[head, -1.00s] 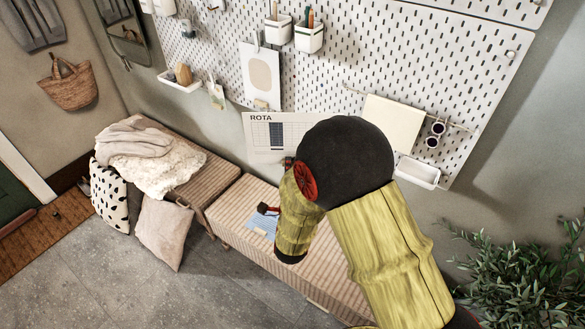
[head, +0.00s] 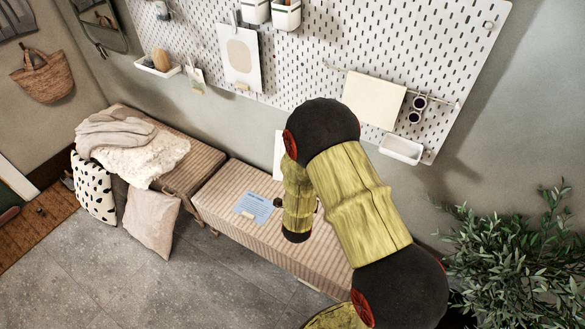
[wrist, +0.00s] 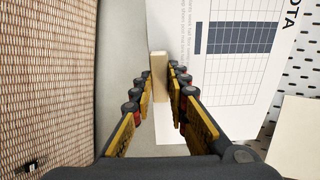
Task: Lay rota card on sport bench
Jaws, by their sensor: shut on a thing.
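The rota card is a white sheet with a dark-headed grid; it fills the upper right of the wrist view (wrist: 225,75). A pale wooden block (wrist: 159,75) is at the card's edge, between the fingertips of my gripper (wrist: 160,92), which is shut on it. In the head view only a white strip of the card (head: 278,155) shows left of my arm, which hides the rest and most of my gripper. The card appears upright, above the striped bench (head: 225,190). I cannot tell by any label whether this is the sport bench.
A blue printed sheet (head: 256,207) lies on that bench, with a small pale block at its edge. The left bench (head: 200,160) holds a fleece and a folded throw; cushions lean against it. The pegboard (head: 330,60) is behind, a plant (head: 520,250) at right.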

